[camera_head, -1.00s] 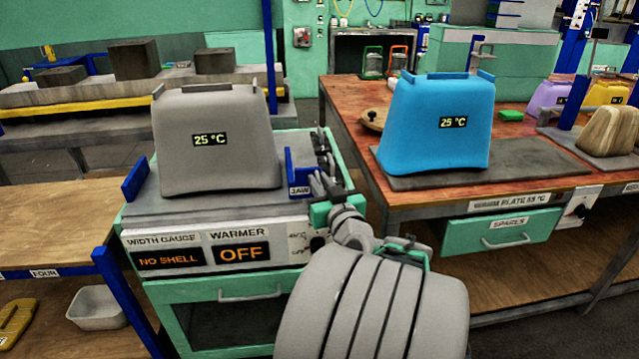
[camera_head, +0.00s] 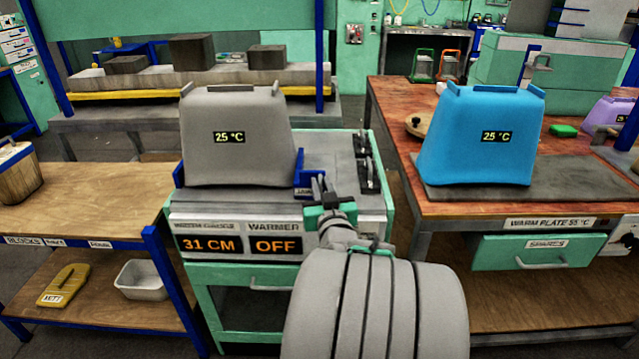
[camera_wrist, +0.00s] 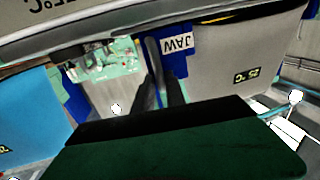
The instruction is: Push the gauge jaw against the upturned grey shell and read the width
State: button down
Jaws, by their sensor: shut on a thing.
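The upturned grey shell (camera_head: 238,145), marked 25 °C, stands on the width gauge bench (camera_head: 330,160). The blue fixed stop (camera_head: 178,172) is at its left side and the blue gauge jaw (camera_head: 309,176) is against its lower right side. The gauge display (camera_head: 201,244) reads 31 CM. My gripper (camera_head: 322,188) is shut on the jaw at the bench's front right. In the wrist view the fingers (camera_wrist: 160,85) are beside the JAW label (camera_wrist: 177,43), with the grey shell (camera_wrist: 245,60) next to it.
The warmer display (camera_head: 275,245) reads OFF. A blue shell (camera_head: 480,150) stands on a dark warm plate (camera_head: 570,170) on the right table. A wooden table (camera_head: 90,205) is at the left. Dark clamps (camera_head: 365,160) stand at the bench's right edge.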

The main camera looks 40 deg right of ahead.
jog(key=shift+w+a, duration=0.15)
jog(key=shift+a, duration=0.05)
jog(key=c, duration=1.5)
grip_release()
jog(key=shift+w+a, duration=0.15)
jog(key=shift+s, duration=0.4)
jog(key=v, duration=0.7)
jog(key=shift+b, duration=0.4)
